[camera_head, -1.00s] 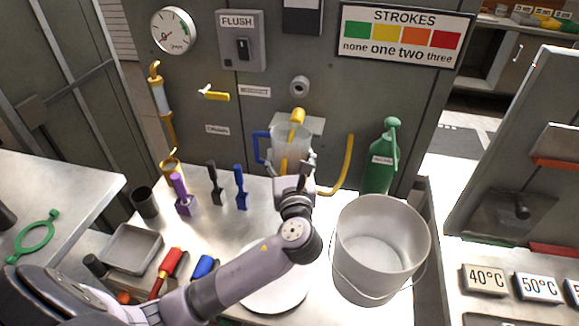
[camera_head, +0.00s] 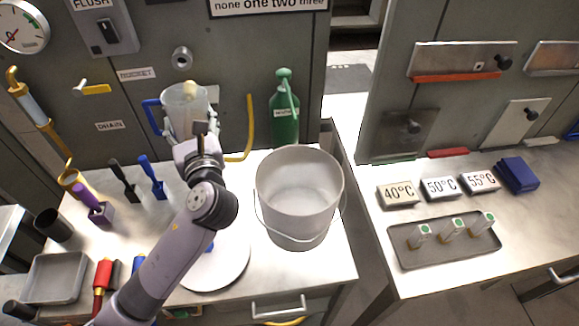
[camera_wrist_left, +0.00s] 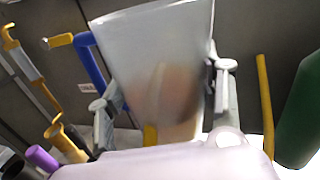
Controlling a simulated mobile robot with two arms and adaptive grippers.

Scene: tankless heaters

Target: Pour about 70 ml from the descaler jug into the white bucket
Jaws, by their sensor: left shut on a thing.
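The clear jug (camera_head: 186,107) with a blue handle (camera_head: 153,115) is upright near the back wall in the head view. My left gripper (camera_head: 188,137) is shut on it, with fingers at either side of its body. The jug (camera_wrist_left: 155,50) fills the middle of the left wrist view, with the gripper (camera_wrist_left: 165,100) around it. A blurred tan patch shows through its lower wall; I cannot tell the liquid level. The white bucket (camera_head: 298,190) stands upright on the bench, right of the jug and apart from it. My right gripper is not in view.
Blue (camera_head: 152,178) and black (camera_head: 123,182) tools are left of my arm. A round white plate (camera_head: 225,265) lies in front. Temperature blocks (camera_head: 440,188) are on the right bench.

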